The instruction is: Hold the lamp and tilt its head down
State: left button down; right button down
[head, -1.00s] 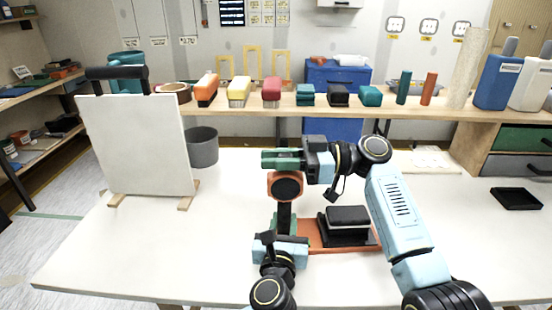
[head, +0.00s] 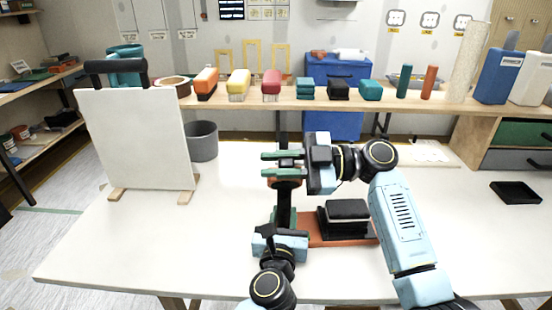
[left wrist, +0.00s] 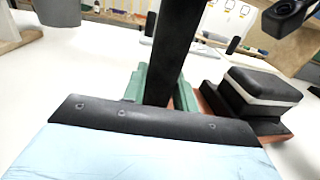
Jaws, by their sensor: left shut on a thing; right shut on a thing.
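The lamp's black post (head: 283,202) stands upright on the table, at the left end of an orange plate (head: 322,231). My left gripper (head: 282,222) is shut on the post low down; in the left wrist view green fingers show around the black post (left wrist: 176,50). My right gripper (head: 284,163) comes in from the right at the top of the post, shut on the lamp head. Only a thin orange rim of the head (head: 281,183) shows below its green fingers, and a black part (head: 283,144) sticks up above them. The rest of the head is hidden.
A black block with a light band (head: 346,213) sits on the orange plate. A white panel on wooden feet (head: 135,140) stands at left. A grey bin (head: 202,141) is behind, a black tray (head: 516,192) at right. The table's front left is clear.

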pick_arm(q)
jog(key=shift+s+a+f, duration=0.1)
jog(key=shift+f, duration=0.25)
pick_arm(e)
jog(key=shift+s+f+n, duration=0.25)
jog(key=shift+s+n, duration=0.1)
jog(key=shift+n, duration=0.45)
jog(key=c, duration=1.3)
grip_release()
jog(key=d, duration=1.2)
jog(key=shift+w, duration=0.4)
